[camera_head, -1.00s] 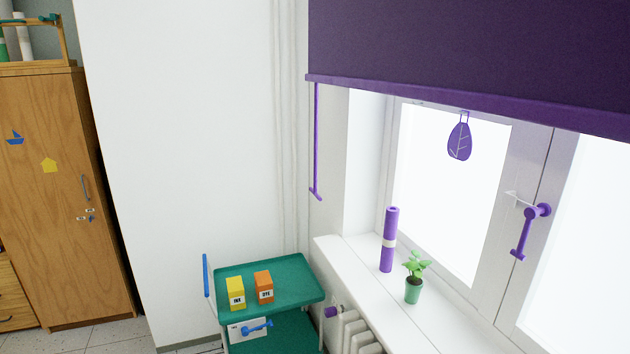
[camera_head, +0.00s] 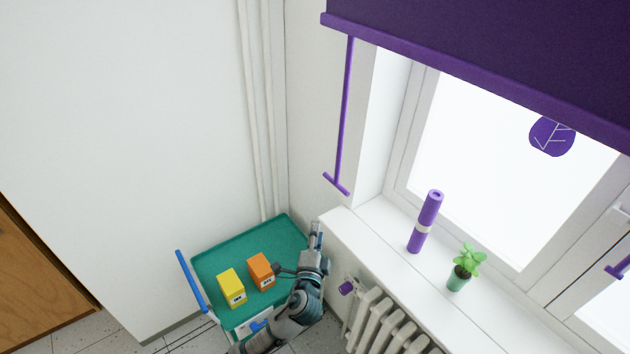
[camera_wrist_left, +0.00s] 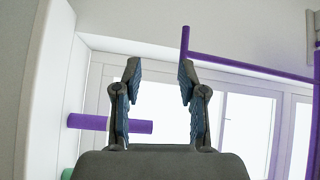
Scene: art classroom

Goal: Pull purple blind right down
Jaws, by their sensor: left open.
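The purple blind (camera_head: 490,50) hangs partly lowered over the upper window, with a purple bottom bar (camera_head: 450,65). A thin purple pull rod (camera_head: 345,110) hangs from its left end, with a short crossbar (camera_head: 336,184) at the lower end. My left gripper (camera_head: 297,248) is below the crossbar, over the green cart, apart from the rod. In the left wrist view, the fingers (camera_wrist_left: 160,80) are spread with nothing between them. The rod (camera_wrist_left: 250,68) shows there just beyond the right finger, its crossbar (camera_wrist_left: 185,42) near that fingertip. My right gripper is not in view.
A green cart (camera_head: 215,262) with a yellow box (camera_head: 231,287) and an orange box (camera_head: 260,270) stands under my left arm. The white sill (camera_head: 375,245) holds a purple roll (camera_head: 425,222) and a potted plant (camera_head: 460,275). A radiator (camera_head: 385,320) is below.

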